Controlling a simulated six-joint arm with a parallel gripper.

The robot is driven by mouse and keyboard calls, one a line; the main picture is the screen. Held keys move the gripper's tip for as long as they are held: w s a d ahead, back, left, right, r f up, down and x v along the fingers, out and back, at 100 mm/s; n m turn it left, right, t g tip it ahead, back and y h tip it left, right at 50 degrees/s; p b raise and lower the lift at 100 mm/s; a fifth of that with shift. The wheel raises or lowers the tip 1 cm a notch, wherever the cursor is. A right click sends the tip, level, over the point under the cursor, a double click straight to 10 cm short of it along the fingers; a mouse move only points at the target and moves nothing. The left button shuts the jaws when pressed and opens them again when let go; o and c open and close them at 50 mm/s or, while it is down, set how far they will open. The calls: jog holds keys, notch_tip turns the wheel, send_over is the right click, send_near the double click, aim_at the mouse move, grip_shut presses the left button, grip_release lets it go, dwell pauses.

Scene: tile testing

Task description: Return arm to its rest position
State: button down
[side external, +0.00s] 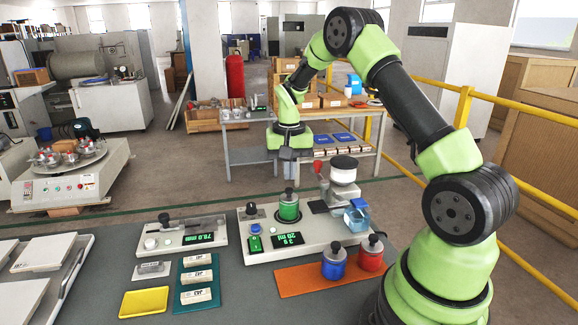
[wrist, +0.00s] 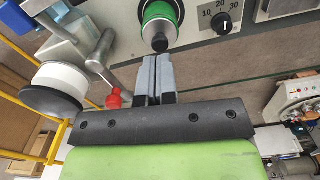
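My gripper (side external: 289,172) hangs at the end of my green and black arm in the side external view, pointing down above a green canister (side external: 289,210) with a dark knob. In the wrist view the two grey fingers of my gripper (wrist: 157,62) lie side by side, with nothing seen between them. Their tips show just below the canister's dark knob (wrist: 160,43) in the picture, and look apart from it. The green canister (wrist: 160,14) stands in the testing unit (side external: 330,236), whose display is lit.
A clamp lever and white-topped hopper (side external: 344,170) stand right of the canister. Blue (side external: 334,262) and red (side external: 371,255) canisters stand on an orange mat (side external: 310,284). A second unit (side external: 180,238), yellow tray (side external: 144,302) and green tray (side external: 187,292) with labelled pieces lie left.

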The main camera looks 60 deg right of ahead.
jog(key=shift+f, duration=1.45)
jog(key=shift+r, duration=3.55)
jog(key=s+a+r+n+t, duration=0.45)
jog(key=s+a+r, duration=0.65)
jog(key=a+r, duration=0.45)
jog(key=s+a+f+n+t+y, duration=0.1)
jog(key=s+a+n+t+y, duration=0.1)
jog(key=s+a, duration=0.2)
jog(key=s, duration=0.3)
jog(key=shift+s+f+t, duration=0.2)
jog(key=shift+s+t, duration=0.05)
jog(key=shift+t, duration=0.1)
